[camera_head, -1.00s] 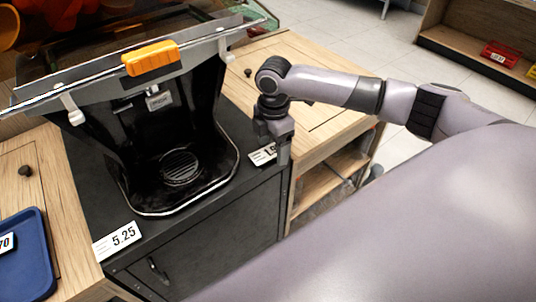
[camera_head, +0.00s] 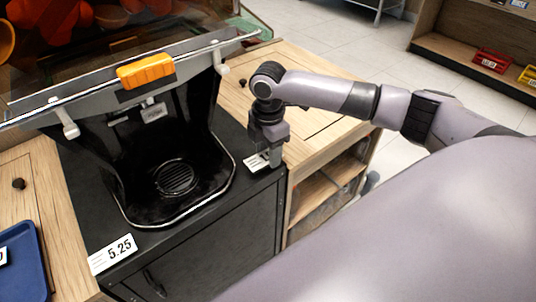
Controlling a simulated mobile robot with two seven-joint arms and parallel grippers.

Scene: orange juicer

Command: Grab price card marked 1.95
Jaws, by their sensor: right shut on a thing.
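A white price card (camera_head: 256,162) lies at the right front corner of the black cabinet top. My right gripper (camera_head: 274,156) points down over the card's right part and is shut on it. The fingers cover the card's number, so I cannot read it now. A second white price card marked 5.25 (camera_head: 113,254) lies at the front left edge of the same top, apart from the gripper. My left gripper is not in view.
The black juicer (camera_head: 150,210) with an orange handle (camera_head: 146,71) stands left of my right gripper. A blue tray (camera_head: 24,262) lies on the wooden counter at left. A wooden cabinet (camera_head: 325,135) stands to the right, under my right forearm.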

